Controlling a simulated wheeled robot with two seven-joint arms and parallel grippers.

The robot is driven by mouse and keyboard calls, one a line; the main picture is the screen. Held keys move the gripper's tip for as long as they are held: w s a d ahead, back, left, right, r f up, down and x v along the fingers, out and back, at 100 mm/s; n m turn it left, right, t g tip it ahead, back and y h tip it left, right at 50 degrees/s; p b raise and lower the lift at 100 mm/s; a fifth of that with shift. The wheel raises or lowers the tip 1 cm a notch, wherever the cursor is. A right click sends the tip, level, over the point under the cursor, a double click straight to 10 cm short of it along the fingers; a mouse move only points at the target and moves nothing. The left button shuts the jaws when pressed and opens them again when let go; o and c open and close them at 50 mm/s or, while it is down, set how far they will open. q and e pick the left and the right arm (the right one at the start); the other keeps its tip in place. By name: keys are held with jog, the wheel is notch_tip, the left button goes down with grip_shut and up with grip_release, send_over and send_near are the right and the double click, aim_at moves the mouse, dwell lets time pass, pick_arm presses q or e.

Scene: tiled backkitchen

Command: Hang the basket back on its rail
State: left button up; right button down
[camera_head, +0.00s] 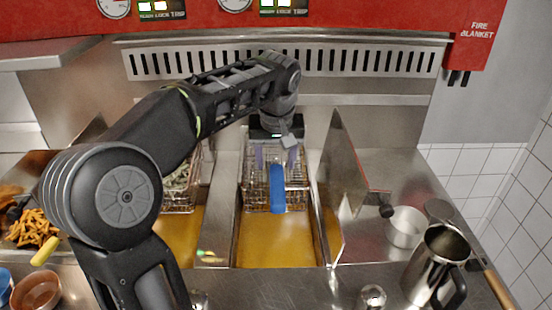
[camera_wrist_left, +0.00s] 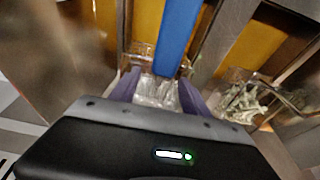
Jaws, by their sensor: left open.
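A wire basket (camera_head: 257,196) with a blue handle (camera_head: 278,190) is at the back part of the middle fryer well, above or in the yellow oil (camera_head: 275,242). The handle points toward the front. In the left wrist view the blue handle (camera_wrist_left: 178,38) runs away from my fingers, with basket wire (camera_wrist_left: 143,52) beyond them. My left gripper (camera_head: 272,157) is over the rear of the basket, pointing down. Its two purple fingers (camera_wrist_left: 160,92) are apart, with the handle beyond them. A steel rail (camera_head: 365,100) runs along the back wall. My right gripper is out of view.
A second basket (camera_head: 181,190) sits in the left well. An upright steel divider (camera_head: 340,180) stands close on the right. A saucepan (camera_head: 404,227) and a steel jug (camera_head: 436,262) are at the right. Fries (camera_head: 33,229) are at the left.

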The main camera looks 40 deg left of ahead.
pick_arm(q)
jog(key=shift+r, duration=0.3)
jog(key=v, duration=0.6)
jog(key=shift+r+p, duration=0.2)
jog(key=shift+p, duration=0.2)
jog(key=shift+s+d+r+p, duration=0.2)
jog(key=shift+r+p, duration=0.1)
jog(key=shift+r, duration=0.15)
jog(key=shift+f, duration=0.1)
